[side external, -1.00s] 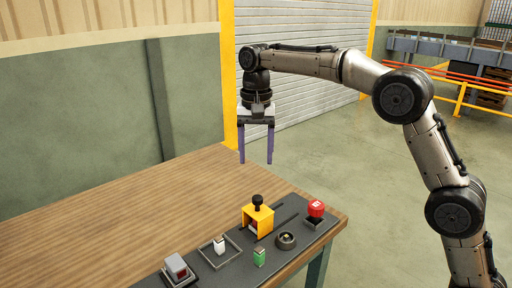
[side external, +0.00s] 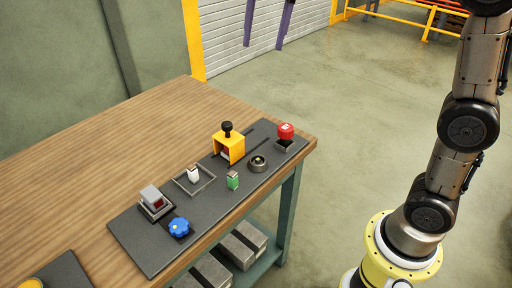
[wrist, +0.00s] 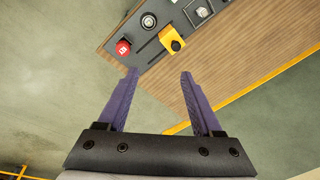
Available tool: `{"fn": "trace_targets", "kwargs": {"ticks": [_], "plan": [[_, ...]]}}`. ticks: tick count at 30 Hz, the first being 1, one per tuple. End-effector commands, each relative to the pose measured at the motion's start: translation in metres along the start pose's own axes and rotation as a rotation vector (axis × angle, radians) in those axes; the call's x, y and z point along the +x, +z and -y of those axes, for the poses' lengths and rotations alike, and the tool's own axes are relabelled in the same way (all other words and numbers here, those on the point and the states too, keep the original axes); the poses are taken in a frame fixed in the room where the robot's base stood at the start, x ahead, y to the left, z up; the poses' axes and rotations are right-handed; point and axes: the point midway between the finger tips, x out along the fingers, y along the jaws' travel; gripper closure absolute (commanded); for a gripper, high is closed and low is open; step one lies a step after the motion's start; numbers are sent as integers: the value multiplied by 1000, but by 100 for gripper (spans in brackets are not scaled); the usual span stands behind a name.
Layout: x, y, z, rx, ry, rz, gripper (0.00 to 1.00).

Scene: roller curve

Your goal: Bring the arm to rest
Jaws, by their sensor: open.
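My gripper (side external: 263,46) is open and empty. In the side external view only its two purple fingers show at the top edge, in the air beyond the table. In the wrist view its fingers (wrist: 159,73) are apart with nothing between them. The dark panel (side external: 144,240) on the wooden table (side external: 70,185) carries a yellow block with a black knob (side external: 228,146), a red button piece (side external: 285,131), a round dark ring (side external: 258,163), a green piece (side external: 233,180) and a white piece in a square frame (side external: 193,174). The gripper touches none of them.
Another dark panel (side external: 62,272) is at the lower left. Grey blocks (side external: 212,272) lie on the shelf below.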

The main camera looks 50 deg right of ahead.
Motion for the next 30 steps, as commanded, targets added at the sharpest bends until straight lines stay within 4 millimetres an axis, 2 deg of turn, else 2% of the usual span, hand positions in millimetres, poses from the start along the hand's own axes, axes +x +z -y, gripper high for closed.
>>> {"fn": "trace_targets", "kwargs": {"ticks": [1,3,8,11,14,18,21,25,30], "plan": [[-10,11,-18,-14,-18,-18,33],[-18,25,-39,-45,-39,-41,33],[-20,60,-87,-140,-82,-97,33],[-11,84,-117,-216,-104,-135,33],[6,107,-146,-306,-120,-175,33],[41,136,-180,-447,-129,-226,33],[69,151,-197,-551,-123,-248,33],[101,161,-208,-687,-103,-251,33],[101,155,-202,-786,-106,-293,33]]}}
